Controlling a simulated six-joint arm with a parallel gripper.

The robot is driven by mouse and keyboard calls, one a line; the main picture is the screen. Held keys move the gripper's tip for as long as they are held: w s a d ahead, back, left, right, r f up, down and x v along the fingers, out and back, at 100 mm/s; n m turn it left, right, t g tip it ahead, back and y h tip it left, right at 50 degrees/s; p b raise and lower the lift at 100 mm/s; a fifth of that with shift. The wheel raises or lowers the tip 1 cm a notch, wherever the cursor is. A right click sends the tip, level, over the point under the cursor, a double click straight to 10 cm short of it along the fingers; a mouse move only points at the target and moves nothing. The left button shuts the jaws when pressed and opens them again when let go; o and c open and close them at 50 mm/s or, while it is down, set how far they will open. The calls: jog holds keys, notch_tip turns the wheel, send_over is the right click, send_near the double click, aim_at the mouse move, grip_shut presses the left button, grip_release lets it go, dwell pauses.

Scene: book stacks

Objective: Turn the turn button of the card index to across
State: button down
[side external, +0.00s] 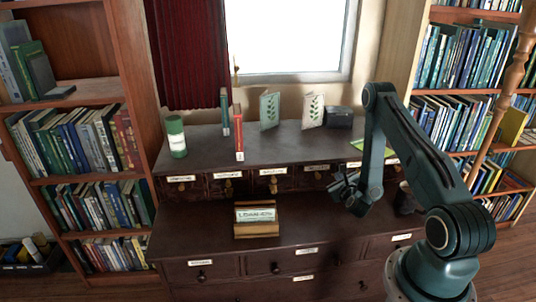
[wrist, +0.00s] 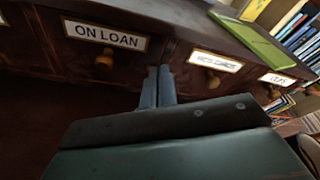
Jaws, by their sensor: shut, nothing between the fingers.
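The card index (side external: 292,176) is a row of small dark wooden drawers with white labels along the back of the desk. Small brass fittings sit under its labels; one (side external: 273,186) near the middle looks upright, but I cannot tell which is the turn button. In the wrist view, a drawer labelled ON LOAN (wrist: 104,36) has a round brass knob (wrist: 105,62), and another knob (wrist: 212,80) is to the right. My gripper (side external: 338,186) is shut and empty before the right part of the index. Its fingertips (wrist: 158,72) are between these two drawers; contact is unclear.
A LIBRARIAN sign (side external: 256,215) stands on the desk top left of my gripper. A dark cup (side external: 405,198) is to the right. Books, cards and a green canister (side external: 176,137) stand on the upper shelf. The desk between sign and gripper is clear.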

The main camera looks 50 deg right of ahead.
jog(key=shift+w+d, duration=0.55)
jog(key=shift+w, duration=0.05)
jog(key=shift+s+d+f, duration=0.15)
jog(key=shift+f, duration=0.3)
dwell(0.9)
jog(key=shift+r, duration=0.35)
jog(key=shift+a, duration=0.2)
jog(key=shift+s+f+v, duration=0.1)
jog(key=shift+f+v, duration=0.1)
jog(key=shift+v, duration=0.75)
jog(key=shift+s+f+v, duration=0.1)
jog(key=shift+f+v, duration=0.1)
jog(key=shift+v, duration=0.75)
jog(key=shift+s+f+v, duration=0.1)
jog(key=shift+f+v, duration=0.1)
jog(key=shift+v, duration=0.7)
